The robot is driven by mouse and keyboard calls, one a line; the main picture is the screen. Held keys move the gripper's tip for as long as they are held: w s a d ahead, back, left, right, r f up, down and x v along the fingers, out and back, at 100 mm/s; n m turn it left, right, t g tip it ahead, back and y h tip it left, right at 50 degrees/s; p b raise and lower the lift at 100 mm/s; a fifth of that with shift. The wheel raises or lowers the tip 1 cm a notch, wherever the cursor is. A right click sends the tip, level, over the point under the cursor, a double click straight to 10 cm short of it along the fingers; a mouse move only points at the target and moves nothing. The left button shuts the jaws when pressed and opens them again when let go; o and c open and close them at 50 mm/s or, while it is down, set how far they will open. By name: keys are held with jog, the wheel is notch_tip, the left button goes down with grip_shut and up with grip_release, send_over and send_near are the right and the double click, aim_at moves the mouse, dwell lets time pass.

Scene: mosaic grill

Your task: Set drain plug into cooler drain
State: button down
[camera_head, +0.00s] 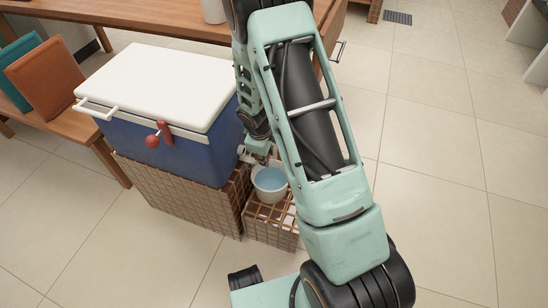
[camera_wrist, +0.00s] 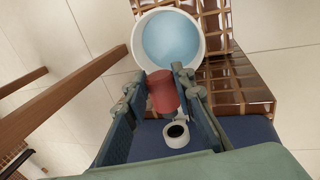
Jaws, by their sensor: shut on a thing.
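The drain plug (camera_wrist: 163,92) is a red cylinder between the two fingers of my gripper (camera_wrist: 160,88) in the wrist view. My gripper is shut on it. The cooler drain (camera_wrist: 177,133) is a white ring with a dark hole on the cooler's blue wall. It shows just below the plug in the wrist view, and the plug looks apart from it. In the head view the blue cooler (camera_head: 170,138) has a white lid and a red latch. My gripper (camera_head: 258,153) is at its right end, largely hidden by my arm, and the plug and drain cannot be made out there.
A white bucket of blue water (camera_head: 270,183) stands on a low tiled block (camera_head: 268,227) beside the cooler. The cooler rests on a larger tiled block (camera_head: 185,195). A wooden table (camera_head: 130,17) is behind; a bench (camera_head: 70,118) is left. Open floor lies right.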

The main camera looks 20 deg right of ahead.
jog(key=shift+w+a, duration=0.45)
jog(key=shift+a, duration=0.25)
jog(key=shift+w+a, duration=0.8)
jog(key=shift+a, duration=0.25)
dwell(1.7)
jog(key=c, duration=1.5)
grip_release()
jog(key=shift+c, duration=0.2)
jog(key=v, duration=1.2)
